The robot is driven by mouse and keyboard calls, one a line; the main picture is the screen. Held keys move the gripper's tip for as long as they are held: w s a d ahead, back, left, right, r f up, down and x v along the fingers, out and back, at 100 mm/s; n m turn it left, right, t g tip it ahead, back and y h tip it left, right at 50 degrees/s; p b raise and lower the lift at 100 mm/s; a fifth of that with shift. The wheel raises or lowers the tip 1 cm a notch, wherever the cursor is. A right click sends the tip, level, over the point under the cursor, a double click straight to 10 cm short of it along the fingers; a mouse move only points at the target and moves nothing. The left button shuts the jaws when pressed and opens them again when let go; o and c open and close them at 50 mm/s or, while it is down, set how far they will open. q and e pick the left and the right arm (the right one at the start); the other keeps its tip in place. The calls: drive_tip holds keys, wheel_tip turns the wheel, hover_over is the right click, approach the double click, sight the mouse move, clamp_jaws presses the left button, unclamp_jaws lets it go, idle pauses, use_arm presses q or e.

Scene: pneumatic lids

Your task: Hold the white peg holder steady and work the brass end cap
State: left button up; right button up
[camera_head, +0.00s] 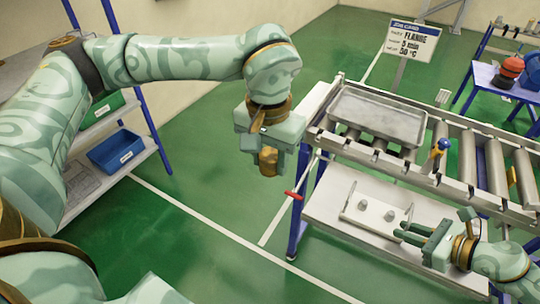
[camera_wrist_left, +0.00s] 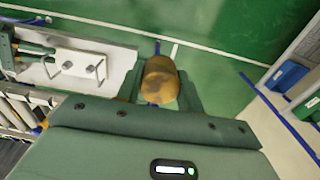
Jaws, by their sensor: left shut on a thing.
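The brass end cap (camera_head: 268,161) is between the fingers of my left gripper (camera_head: 266,158), which is shut on it. It hangs over the green floor, left of the bench. In the left wrist view the cap (camera_wrist_left: 159,80) shows as a rounded, worn brass piece. The white peg holder (camera_head: 376,213), a plate with two grey pegs and upright end handles, lies on the pale bench top. My right gripper (camera_head: 411,233) is at the holder's right end, fingers apart with a gap between them. Whether they touch the holder's handle I cannot tell.
A grey metal tray (camera_head: 380,113) sits on the roller conveyor (camera_head: 440,150) behind the bench (camera_head: 335,235). A blue bin (camera_head: 116,150) is on the left shelf.

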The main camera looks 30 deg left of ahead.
use_arm(q)
drive_tip(key=shift+f, duration=0.1)
idle(1.4)
drive_tip(key=shift+s+d, duration=0.1)
drive_tip(key=shift+d, duration=0.05)
drive_tip(key=w+d+f, duration=0.3)
drive_tip(key=w+d, duration=0.1)
drive_tip(key=d, duration=0.4)
drive_tip(key=w+d+f, duration=0.4)
drive_tip(key=d, duration=0.5)
drive_tip(key=w+d+f+n, duration=0.1)
drive_tip(key=w+n, duration=0.3)
drive_tip(key=w, duration=0.3)
drive_tip(key=shift+d+f, duration=0.3)
drive_tip(key=shift+s, duration=0.1)
